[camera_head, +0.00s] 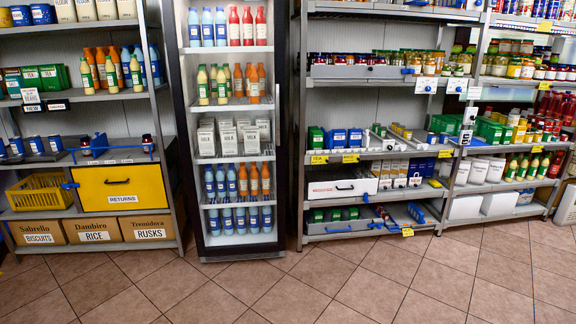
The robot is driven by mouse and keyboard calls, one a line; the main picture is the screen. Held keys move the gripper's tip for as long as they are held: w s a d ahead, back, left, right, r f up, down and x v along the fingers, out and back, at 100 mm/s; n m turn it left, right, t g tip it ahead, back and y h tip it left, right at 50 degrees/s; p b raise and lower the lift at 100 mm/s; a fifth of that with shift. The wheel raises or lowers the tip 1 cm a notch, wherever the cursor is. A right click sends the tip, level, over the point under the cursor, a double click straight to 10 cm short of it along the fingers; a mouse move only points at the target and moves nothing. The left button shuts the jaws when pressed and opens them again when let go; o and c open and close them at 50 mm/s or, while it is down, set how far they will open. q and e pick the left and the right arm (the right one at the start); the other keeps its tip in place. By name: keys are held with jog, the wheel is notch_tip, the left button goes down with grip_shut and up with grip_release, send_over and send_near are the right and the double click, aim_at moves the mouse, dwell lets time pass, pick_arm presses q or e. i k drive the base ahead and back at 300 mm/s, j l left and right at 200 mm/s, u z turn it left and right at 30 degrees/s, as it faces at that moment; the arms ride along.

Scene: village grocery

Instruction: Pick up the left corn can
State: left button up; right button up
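No can with a readable corn label shows, so I cannot tell which one is the left corn can. Small blue and white cans (36,145) stand in a row on the middle board of the left shelf. To their right on that board stand two dark cans with reddish parts, one dark can (86,146) near the middle and another dark can (147,143) at the right end. Their labels are too small to read. Neither of my grippers is in view.
A yellow returns drawer (123,199), a yellow basket (40,192) and cardboard boxes (94,231) fill the lower left shelf. A fridge (184,130) with bottles and cartons stands beside it. Stocked shelves (330,222) stand to the right. The tiled floor (300,290) in front is clear.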

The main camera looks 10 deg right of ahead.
aim_at(528, 138)
jog(key=i+z, duration=0.45)
jog(key=i, duration=1.35)
